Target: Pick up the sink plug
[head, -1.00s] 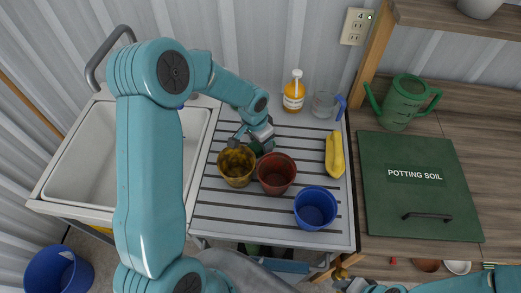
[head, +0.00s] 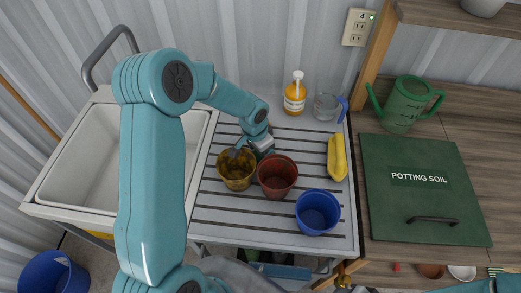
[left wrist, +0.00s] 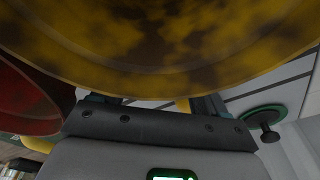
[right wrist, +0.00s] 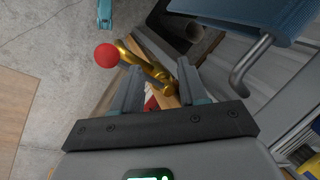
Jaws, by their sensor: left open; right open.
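The sink plug (left wrist: 262,118), a dark green disc with a black knob, shows at the right of the left wrist view, close to a pale edge. It lies outside my left fingers, to their right. In the head view I cannot make it out; my left gripper (head: 248,150) covers the place behind the mottled yellow pot (head: 236,176). That gripper is open and low behind the pot, whose wall fills the top of the left wrist view (left wrist: 170,45). My right gripper (right wrist: 158,85) is open and below the counter, with a brass fitting beyond its fingers.
A red pot (head: 277,185) and a blue pot (head: 317,222) stand right of the yellow pot on the slatted drainboard (head: 225,229). The white sink basin (head: 80,160) is left.

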